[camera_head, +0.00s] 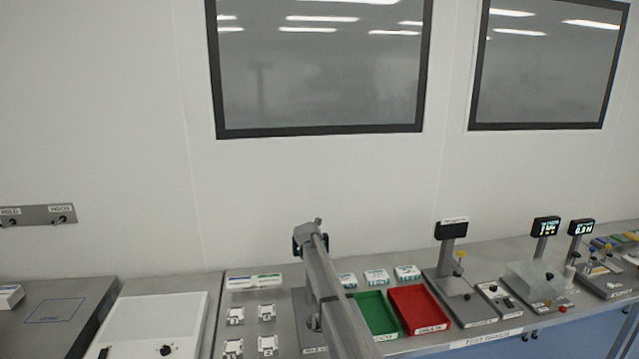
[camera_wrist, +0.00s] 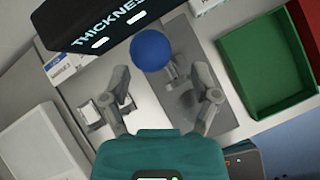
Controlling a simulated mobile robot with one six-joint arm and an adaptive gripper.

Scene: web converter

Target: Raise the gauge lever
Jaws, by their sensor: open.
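In the wrist view, a blue ball knob (camera_wrist: 151,50) shows just beyond my gripper (camera_wrist: 160,74), roughly between the fingertips and nearer the left one. My gripper is open with its fingers wide apart and nothing held. I cannot tell whether either finger touches the knob. A black box marked THICKNESS (camera_wrist: 62,22) is at the upper left. A grey base plate (camera_wrist: 190,105) lies below the knob. The lever's shaft is not clearly visible. In the head view, my arm covers most of the gauge; part of its grey base (camera_head: 299,305) shows, and the knob is hidden.
A green tray (camera_head: 393,331) and a red tray (camera_head: 448,326) stand right of the gauge. Small white fixtures (camera_head: 267,312) sit to its left. Another gauge with a black head (camera_head: 451,230) stands farther right. The wall is behind the bench.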

